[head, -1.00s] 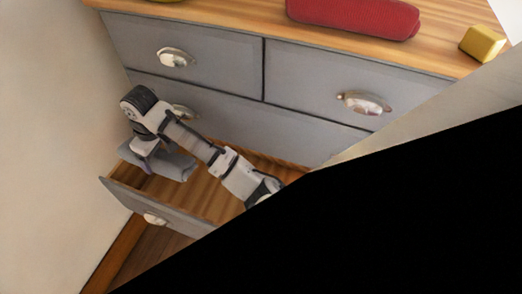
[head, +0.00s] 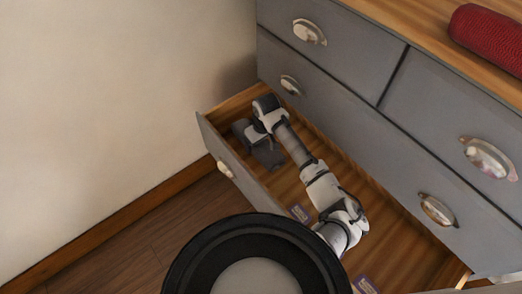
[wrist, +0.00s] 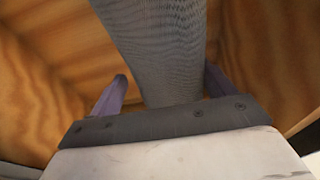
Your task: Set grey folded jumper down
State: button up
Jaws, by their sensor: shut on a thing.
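The grey folded jumper (head: 268,156) is inside the open lower drawer (head: 228,158), near its left end. It is small and partly hidden by my arm in the head view. In the wrist view the jumper (wrist: 160,45) fills the space between the two purple-grey fingers. My gripper (wrist: 167,80) is shut on it, with wooden drawer surfaces around. In the head view my gripper (head: 257,138) is low in the drawer. I cannot tell whether the jumper rests on the drawer floor.
A cream wall (head: 110,90) stands close to the left. Drawer floor between gripper and packets looks bare.

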notch_tip(320, 180, down, 8)
jog(key=shift+f+p, duration=0.1)
jog(key=shift+p, duration=0.45)
jog(key=o, duration=1)
jog(key=r, duration=0.4)
jog(key=s+r+b, duration=0.1)
jog(key=r, duration=0.3)
jog(key=d+r+b, duration=0.1)
jog(key=r, duration=0.3)
jog(key=shift+s, duration=0.2)
